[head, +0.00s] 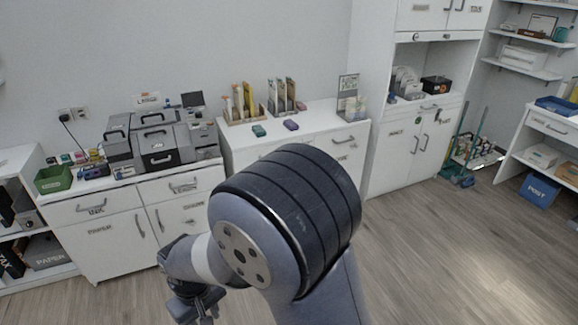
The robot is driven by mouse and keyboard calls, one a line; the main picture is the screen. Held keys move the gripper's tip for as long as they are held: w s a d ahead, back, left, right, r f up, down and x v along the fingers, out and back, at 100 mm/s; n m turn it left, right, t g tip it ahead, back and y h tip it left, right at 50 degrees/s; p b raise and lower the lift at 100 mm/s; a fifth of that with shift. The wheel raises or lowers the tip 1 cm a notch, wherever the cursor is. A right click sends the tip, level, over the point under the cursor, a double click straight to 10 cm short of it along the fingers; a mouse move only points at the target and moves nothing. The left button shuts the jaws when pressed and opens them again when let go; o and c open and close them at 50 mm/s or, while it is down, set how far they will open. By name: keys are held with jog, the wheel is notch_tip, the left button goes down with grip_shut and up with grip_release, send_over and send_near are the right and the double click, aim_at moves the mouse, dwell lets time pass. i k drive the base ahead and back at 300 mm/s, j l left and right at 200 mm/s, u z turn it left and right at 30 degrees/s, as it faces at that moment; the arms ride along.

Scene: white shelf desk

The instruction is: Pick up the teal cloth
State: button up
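No thing is clearly recognisable as a teal cloth. A small teal item (259,131) lies on top of the middle white cabinet, near its front edge; it is too small to tell whether it is cloth. My gripper (196,304) hangs low at the bottom left of centre, in front of the cabinets and well apart from the teal item. Its fingers are partly cut off by the frame edge, so whether it is open or shut does not show. My arm covers part of the middle cabinet's front.
A purple item (291,125) lies right of the teal one, with upright file holders (243,105) behind. Grey machines (150,140) and a green bin (53,179) stand on the left cabinet. Teal-handled cleaning tools (470,150) stand at the right. The wooden floor (450,250) is clear at right.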

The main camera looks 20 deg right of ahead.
aim_at(258, 130)
jog(key=i+z, duration=0.35)
jog(key=i, duration=0.4)
jog(key=i+j+z, duration=0.3)
jog(key=i, duration=0.4)
jog(key=i+j, duration=0.15)
jog(key=i, duration=0.35)
jog(key=i+j, duration=0.15)
jog(key=i, duration=0.4)
jog(key=i+j, duration=0.15)
jog(key=i, duration=0.35)
jog(key=i+j+z, duration=0.1)
jog(key=i, duration=0.4)
